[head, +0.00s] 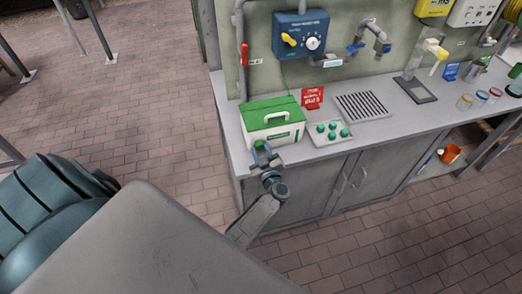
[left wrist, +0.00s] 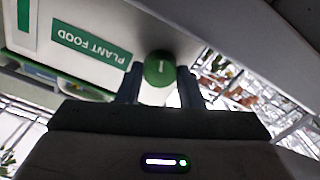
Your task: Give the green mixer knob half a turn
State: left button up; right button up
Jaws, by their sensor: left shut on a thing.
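The green knob (left wrist: 158,69) shows in the left wrist view as a round green cap with a short white mark on its face. It sits between the two fingers of my left gripper (left wrist: 160,86), which is shut on it. In the head view my left gripper (head: 264,157) is at the counter's front left edge, and a bit of the green knob (head: 259,144) shows at its fingertips. The knob's base is hidden. The green and white plant food box (head: 272,120) is right behind the knob. My right gripper is not in view.
On the grey counter (head: 390,125) are a tray of green pieces (head: 328,132), a red sign (head: 312,98) and a drain grate (head: 362,106). A blue control box (head: 302,35) and pipes are on the wall behind. Open brick floor lies to the left.

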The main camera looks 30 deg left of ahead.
pick_arm(q)
jog(key=shift+m, duration=1.6)
jog(key=shift+r, duration=0.1)
jog(key=o, duration=1)
jog(key=shift+c, duration=0.2)
jog(key=b+v, duration=0.3)
jog(key=v, duration=0.7)
jog(key=shift+s+d+b, duration=0.2)
jog(key=shift+s+b, duration=0.05)
jog(key=shift+b, duration=0.05)
